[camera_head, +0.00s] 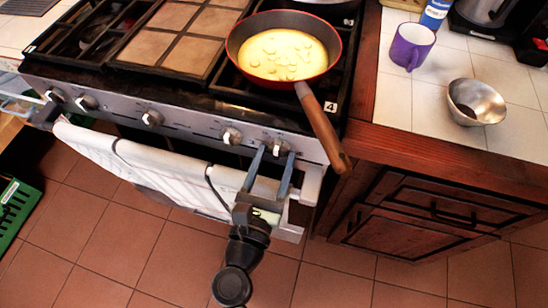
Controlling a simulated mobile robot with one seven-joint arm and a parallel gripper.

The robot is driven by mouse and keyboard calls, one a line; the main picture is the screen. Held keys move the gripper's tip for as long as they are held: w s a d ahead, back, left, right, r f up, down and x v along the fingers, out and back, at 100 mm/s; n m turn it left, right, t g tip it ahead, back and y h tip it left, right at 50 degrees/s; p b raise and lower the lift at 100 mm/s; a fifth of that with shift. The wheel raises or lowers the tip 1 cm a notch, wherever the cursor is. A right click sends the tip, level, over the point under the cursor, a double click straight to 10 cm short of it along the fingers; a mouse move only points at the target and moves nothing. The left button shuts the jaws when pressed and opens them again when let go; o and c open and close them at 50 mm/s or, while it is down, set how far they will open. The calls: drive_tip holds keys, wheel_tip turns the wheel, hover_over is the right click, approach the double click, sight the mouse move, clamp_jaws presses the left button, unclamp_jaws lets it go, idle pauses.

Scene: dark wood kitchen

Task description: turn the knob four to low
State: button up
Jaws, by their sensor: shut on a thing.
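Knob four (280,145) is the rightmost knob on the stove's steel front panel, below the corner label "4" (331,107). My gripper (276,153) reaches up to it from below, with one blue-grey finger on each side of the knob, shut on it. The lower part of the knob sits between the fingertips. Its exact turn angle is too small to read. The burner at that corner carries a red pan (235,50) with yellow food in it.
The pan's wooden handle (325,130) sticks out over the front edge, right of my gripper. A towel (150,168) hangs on the oven handle at left. Another knob (232,136) is close by on the left. A purple mug (411,46) and metal bowl (487,97) stand on the right counter.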

drive_tip(key=shift+n, duration=0.3)
drive_tip(key=n+p, duration=0.3)
drive_tip(key=n, duration=0.2)
drive_tip(key=shift+r, duration=0.15)
drive_tip(key=n+p, duration=0.2)
drive_tip(key=n, duration=0.1)
drive_tip(key=shift+n, duration=0.4)
drive_tip(key=n+p, duration=0.1)
drive_tip(key=n, duration=0.2)
drive_tip(key=shift+n+p, duration=0.4)
drive_tip(key=n+p, duration=0.3)
drive_tip(key=n, duration=0.4)
drive_tip(key=n+p, duration=0.2)
drive_tip(key=n, duration=0.4)
drive_tip(key=shift+n+p, duration=0.3)
drive_tip(key=shift+f, duration=0.2)
drive_tip(key=o, duration=1.4)
drive_tip(key=shift+c, duration=0.2)
